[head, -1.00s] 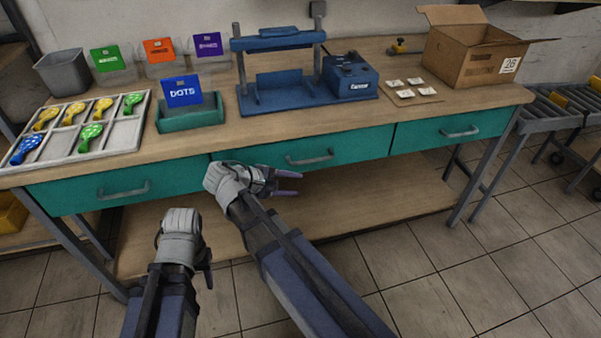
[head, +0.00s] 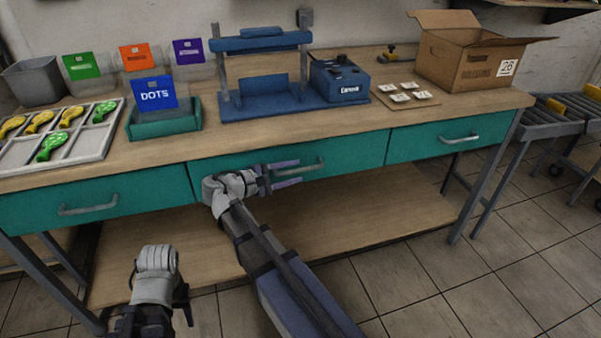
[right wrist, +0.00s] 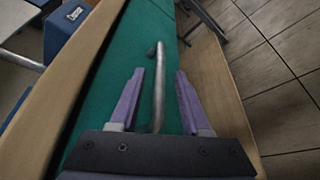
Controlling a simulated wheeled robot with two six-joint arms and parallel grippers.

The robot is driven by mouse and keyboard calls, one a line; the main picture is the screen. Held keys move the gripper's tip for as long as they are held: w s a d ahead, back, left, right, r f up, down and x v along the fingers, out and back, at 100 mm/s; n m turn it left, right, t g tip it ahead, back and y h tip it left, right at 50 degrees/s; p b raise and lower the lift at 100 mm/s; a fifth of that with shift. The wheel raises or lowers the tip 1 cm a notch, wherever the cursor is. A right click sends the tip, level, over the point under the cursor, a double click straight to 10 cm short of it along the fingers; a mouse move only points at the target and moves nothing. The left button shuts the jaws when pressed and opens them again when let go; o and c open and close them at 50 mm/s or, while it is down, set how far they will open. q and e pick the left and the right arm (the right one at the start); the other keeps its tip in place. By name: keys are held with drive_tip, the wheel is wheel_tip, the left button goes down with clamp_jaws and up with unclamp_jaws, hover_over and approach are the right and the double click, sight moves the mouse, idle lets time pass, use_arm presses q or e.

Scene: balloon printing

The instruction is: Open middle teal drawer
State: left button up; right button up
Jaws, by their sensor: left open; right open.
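The middle teal drawer (head: 350,150) is shut, flush in the front of the workbench. Its grey bar handle (head: 313,167) is partly covered by my right gripper (head: 298,172) in the head view. My left gripper (head: 185,300) is low at the left, in front of the bench and away from the drawers, holding nothing visible.
Teal drawers with grey handles sit left (head: 90,200) and right (head: 445,137). The benchtop holds a balloon tray (head: 95,150), a teal DOTS card holder (head: 165,125), a blue press (head: 262,103) and a cardboard box (head: 455,65). A lower wooden shelf (head: 370,205) lies beneath the drawers.

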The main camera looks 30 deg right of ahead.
drive_tip(key=shift+x, duration=1.65)
clamp_jaws()
